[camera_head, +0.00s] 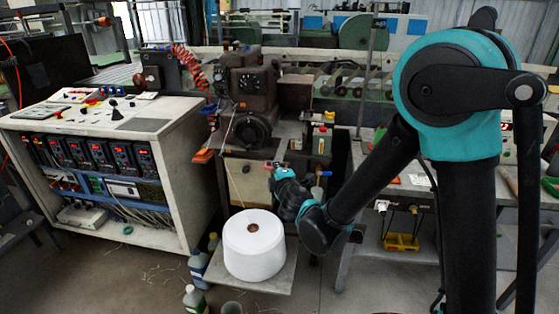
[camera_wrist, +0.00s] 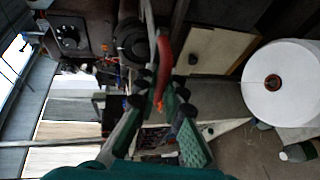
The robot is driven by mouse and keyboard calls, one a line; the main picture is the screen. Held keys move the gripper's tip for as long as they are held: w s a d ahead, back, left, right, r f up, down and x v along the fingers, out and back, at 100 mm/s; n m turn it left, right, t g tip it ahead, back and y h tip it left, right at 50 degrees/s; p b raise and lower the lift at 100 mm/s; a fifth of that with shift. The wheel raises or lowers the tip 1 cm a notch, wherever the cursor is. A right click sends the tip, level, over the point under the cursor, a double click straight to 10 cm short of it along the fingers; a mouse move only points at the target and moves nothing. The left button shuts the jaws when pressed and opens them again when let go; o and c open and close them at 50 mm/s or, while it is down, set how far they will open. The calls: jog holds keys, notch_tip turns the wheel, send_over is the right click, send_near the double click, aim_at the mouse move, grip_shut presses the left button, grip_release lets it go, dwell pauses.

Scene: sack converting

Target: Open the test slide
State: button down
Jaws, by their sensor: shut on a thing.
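My gripper (camera_head: 271,166) is at the front of the dark machine, just above and right of a cream panel (camera_head: 243,184). In the wrist view, its fingers (camera_wrist: 161,92) are closed around a narrow, curved red handle (camera_wrist: 164,58), with an orange bit near the fingertips. The handle's lower part is between the fingers, and its far end lies against the dark machine. The cream panel with a black knob (camera_wrist: 193,60) is right of the handle there, clear of the fingers. Which part is the test slide, and how far it is out, I cannot tell.
A white thread cone (camera_head: 254,246) stands on a low plate below my gripper. Bottles (camera_head: 196,298) stand on the floor beside it. A control cabinet (camera_head: 140,160) is at left. A bench with a yellow part (camera_head: 401,242) beneath is at right.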

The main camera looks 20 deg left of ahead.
jog(key=shift+s+d, duration=0.15)
jog(key=shift+s, duration=0.5)
jog(key=shift+s+d, duration=0.15)
jog(key=shift+s, duration=0.45)
jog(key=c, duration=1.6)
grip_release()
jog(key=v, duration=1.2)
